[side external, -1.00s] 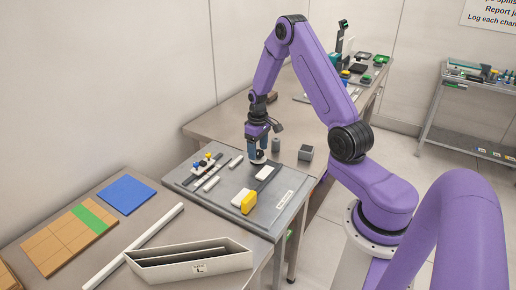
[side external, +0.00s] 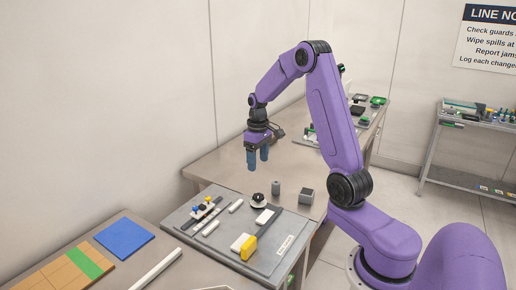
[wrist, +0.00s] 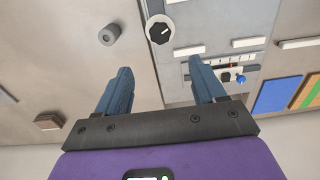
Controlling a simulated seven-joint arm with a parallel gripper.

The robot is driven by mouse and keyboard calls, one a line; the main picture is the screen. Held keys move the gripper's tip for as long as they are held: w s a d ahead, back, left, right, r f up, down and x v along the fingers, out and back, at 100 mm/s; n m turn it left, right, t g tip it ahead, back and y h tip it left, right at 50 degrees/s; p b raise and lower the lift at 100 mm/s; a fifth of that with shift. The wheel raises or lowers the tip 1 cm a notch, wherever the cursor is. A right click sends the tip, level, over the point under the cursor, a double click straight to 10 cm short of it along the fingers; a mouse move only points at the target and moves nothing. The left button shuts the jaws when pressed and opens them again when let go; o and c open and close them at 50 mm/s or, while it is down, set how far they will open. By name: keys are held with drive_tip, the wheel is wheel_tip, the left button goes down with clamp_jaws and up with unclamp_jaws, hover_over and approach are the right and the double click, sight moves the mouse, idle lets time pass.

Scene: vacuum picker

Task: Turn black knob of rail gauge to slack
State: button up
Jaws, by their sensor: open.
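The black knob (side external: 259,199) sits on a pale round base at the back edge of the grey board (side external: 208,246). In the wrist view the knob (wrist: 160,32) has a white pointer line, slanting toward the upper right of that picture. A dark rail with a white block (side external: 264,216) lies beside the knob; I cannot tell which part is the rail gauge or read a slack mark. My gripper (side external: 258,163) is open and empty, raised above and behind the knob, apart from it. Its blue fingers (wrist: 160,68) also show in the wrist view, with the knob beyond them.

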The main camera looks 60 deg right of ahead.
drive_tip(key=shift+r, duration=2.1)
drive_tip(key=s+a+r+n, duration=0.1)
drive_tip(key=s+a+n, duration=0.25)
drive_tip(key=a, duration=0.65)
drive_tip(key=s+a+r+n, duration=0.15)
drive_tip(key=s+a, duration=0.25)
drive_tip(key=a, duration=0.6)
drive_tip(key=s+a+n, duration=0.3)
drive_tip(key=s, duration=0.7)
drive_tip(key=s+a+f+n, duration=0.1)
drive_tip(key=s+a+n, duration=0.3)
drive_tip(key=s, duration=0.7)
drive_tip(key=shift+s+f+n, duration=0.2)
drive_tip(key=shift+f+n, duration=0.1)
